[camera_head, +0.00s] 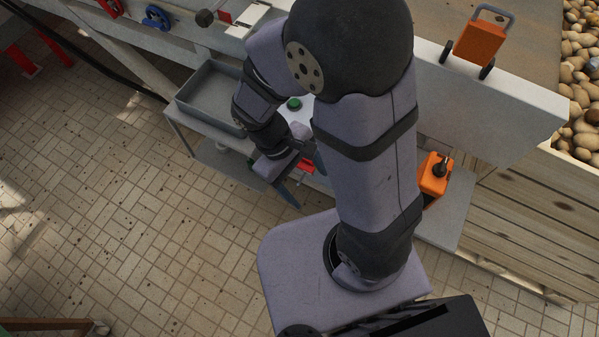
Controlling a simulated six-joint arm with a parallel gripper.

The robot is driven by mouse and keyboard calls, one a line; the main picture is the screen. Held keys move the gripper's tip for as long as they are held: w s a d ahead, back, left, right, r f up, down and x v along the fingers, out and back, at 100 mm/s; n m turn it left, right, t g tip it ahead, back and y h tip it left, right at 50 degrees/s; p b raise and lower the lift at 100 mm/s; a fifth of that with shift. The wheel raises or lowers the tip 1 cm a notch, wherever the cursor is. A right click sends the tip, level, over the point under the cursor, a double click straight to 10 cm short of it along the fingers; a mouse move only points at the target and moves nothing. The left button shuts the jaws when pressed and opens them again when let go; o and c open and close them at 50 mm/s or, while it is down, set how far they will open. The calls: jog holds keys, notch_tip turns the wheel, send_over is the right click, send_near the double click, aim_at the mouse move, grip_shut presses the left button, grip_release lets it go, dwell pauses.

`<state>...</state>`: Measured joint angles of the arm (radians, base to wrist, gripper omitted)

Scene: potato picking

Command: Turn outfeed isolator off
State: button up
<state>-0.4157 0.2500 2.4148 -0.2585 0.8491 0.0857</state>
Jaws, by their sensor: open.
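I cannot tell for sure which item is the outfeed isolator. A red part (307,167) shows beside my gripper (303,178), partly hidden by it and my arm. An orange unit with a black lever (436,174) sits on the low grey shelf to the right of my arm. My gripper is low over the shelf's front edge, left of my upright arm link, with its fingers apart and nothing visible between them. Whether it touches the red part is hidden.
A green button (294,104) on a pale panel lies behind my gripper. A grey tray (203,105) stands left. A blue valve (156,17) and dark knob (205,18) are at the back. Tiled floor (130,210) is clear at left.

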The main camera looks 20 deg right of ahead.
jog(key=a+f+n+t+h+b, duration=0.2)
jog(key=f+n+t+h, duration=0.15)
jog(key=f+n, duration=0.3)
jog(key=a+f+n+t+h+b, duration=0.25)
jog(key=f+n+h, duration=0.2)
jog(key=f, duration=0.25)
jog(key=n+t+h, duration=0.1)
jog(key=n+t, duration=0.9)
send_near(301, 169)
jog(key=w, duration=0.1)
jog(key=shift+s+d+b+x, duration=0.1)
jog(key=shift+b+x, duration=0.15)
jog(key=shift+x, duration=1.8)
jog(key=shift+s+d+b+x, duration=0.15)
jog(key=shift+b+x, duration=0.05)
jog(key=shift+x, duration=1.9)
jog(key=shift+r, duration=0.15)
jog(key=c, duration=1.1)
